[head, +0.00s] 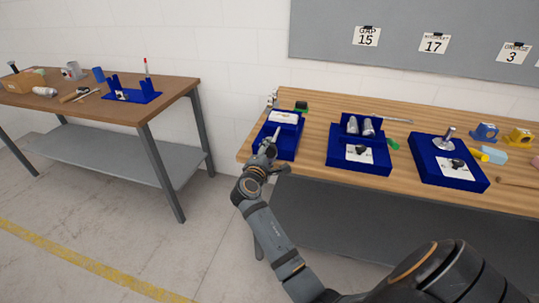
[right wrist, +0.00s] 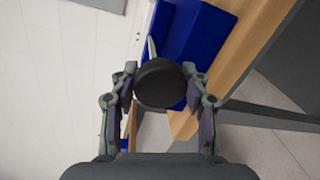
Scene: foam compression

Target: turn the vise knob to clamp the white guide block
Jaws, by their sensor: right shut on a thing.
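The blue vise (head: 289,147) stands at the left end of the right workbench. The white guide block (head: 284,117) sits in the vise's far part. My right gripper (head: 267,152) is at the vise's near left side. In the right wrist view, the round black vise knob (right wrist: 160,83) is between the fingers of my right gripper (right wrist: 160,76), which is shut on it. The knob is hidden by the gripper in the head view. Whether the vise jaw touches the block cannot be told. My left gripper is not in view.
The wooden workbench (head: 315,112) also carries a blue fixture with metal cylinders (head: 358,150) and another with a metal post (head: 448,165). A second table (head: 150,96) stands to the left, with open floor between.

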